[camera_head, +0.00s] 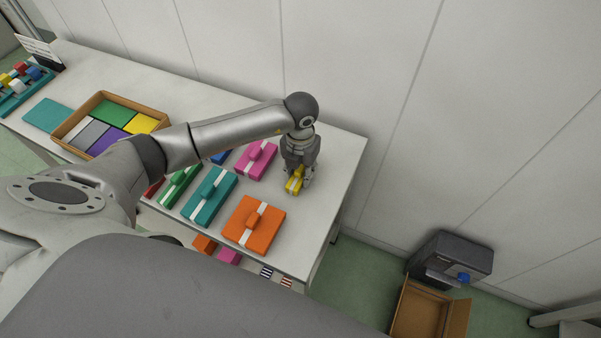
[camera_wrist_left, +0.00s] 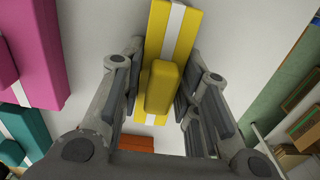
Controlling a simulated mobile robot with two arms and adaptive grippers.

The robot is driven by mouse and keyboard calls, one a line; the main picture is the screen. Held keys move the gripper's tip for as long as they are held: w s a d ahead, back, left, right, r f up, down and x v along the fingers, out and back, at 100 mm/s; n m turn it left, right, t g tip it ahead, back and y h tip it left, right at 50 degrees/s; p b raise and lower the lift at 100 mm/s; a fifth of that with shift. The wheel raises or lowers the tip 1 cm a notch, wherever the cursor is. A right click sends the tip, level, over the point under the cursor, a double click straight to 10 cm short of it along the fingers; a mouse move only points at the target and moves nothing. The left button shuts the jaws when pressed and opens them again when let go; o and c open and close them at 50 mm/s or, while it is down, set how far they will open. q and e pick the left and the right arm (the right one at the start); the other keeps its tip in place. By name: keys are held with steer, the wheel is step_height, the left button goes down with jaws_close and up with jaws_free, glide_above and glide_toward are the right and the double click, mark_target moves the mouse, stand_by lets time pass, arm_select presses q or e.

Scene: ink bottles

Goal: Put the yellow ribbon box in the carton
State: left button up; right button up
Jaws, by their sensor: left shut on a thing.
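The yellow ribbon box (camera_head: 295,184) is at the right end of the white table, mostly hidden under my left gripper (camera_head: 298,176) in the head view. In the left wrist view the yellow ribbon box (camera_wrist_left: 181,28) shows a white stripe along it and a raised yellow block on top. My left gripper (camera_wrist_left: 160,85) is shut on it, with a finger on each side of the block. I cannot tell whether the box touches the table. An open brown carton (camera_head: 420,312) stands low at the bottom right, partly cut off. My right gripper is not in view.
Pink (camera_head: 256,160), teal (camera_head: 209,196), green (camera_head: 178,186) and orange (camera_head: 253,224) ribbon boxes stand left of and in front of the gripper. A brown tray (camera_head: 73,120) with coloured panels is further left. A dark machine (camera_head: 450,257) stands behind the carton.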

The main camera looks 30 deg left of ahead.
arm_select(q)
steer(key=shift+c, duration=0.8)
steer(key=shift+r, duration=0.15)
